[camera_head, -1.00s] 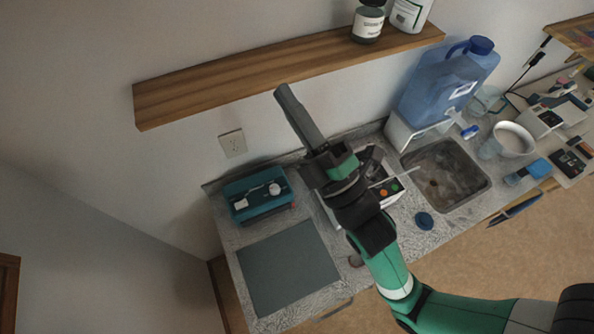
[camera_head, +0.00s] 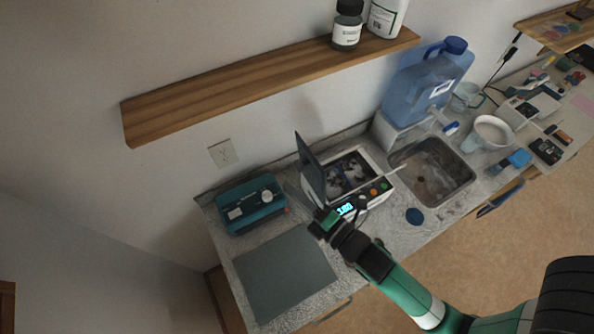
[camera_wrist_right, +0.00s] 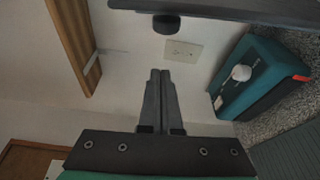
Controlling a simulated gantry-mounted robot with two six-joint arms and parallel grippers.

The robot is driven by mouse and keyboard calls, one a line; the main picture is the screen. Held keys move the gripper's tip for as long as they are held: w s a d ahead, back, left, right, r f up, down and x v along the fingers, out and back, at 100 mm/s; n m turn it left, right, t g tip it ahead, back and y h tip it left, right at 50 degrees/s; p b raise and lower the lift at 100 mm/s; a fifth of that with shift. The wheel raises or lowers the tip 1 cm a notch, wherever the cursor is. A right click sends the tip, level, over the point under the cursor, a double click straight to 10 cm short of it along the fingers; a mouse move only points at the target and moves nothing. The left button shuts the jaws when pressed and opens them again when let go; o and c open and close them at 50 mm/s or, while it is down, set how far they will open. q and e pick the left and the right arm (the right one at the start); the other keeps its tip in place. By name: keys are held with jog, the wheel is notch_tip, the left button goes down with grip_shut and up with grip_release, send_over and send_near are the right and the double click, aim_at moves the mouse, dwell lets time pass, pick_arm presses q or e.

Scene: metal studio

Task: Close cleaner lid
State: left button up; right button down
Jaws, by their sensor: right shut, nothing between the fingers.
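The cleaner (camera_head: 377,203) is a white box with an open tub, a lit blue display, and green and orange buttons. Its dark grey lid (camera_head: 310,166) stands raised at the left side of the tub. My right gripper (camera_head: 318,217) is low at the cleaner's front left corner, beside the lid's lower end; contact cannot be told. In the right wrist view its two fingers (camera_wrist_right: 160,76) are shut with nothing between them. The lid (camera_wrist_right: 240,11) crosses the top of that view, with a dark round knob, apart from the fingertips in the picture. My left gripper is not in view.
A teal box (camera_head: 252,204) and a grey mat (camera_head: 284,273) lie left of the cleaner. A sink (camera_head: 432,172) and a blue water jug (camera_head: 427,82) are to the right. A wooden shelf (camera_head: 250,84) runs along the wall above.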

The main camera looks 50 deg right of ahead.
jog(key=shift+w+d+r+b, duration=0.1)
jog(key=shift+w+d+b, duration=0.3)
jog(key=shift+d, duration=0.65)
jog(key=shift+w+d+b, duration=0.1)
jog(key=shift+w+d, duration=0.45)
jog(key=shift+d, duration=0.45)
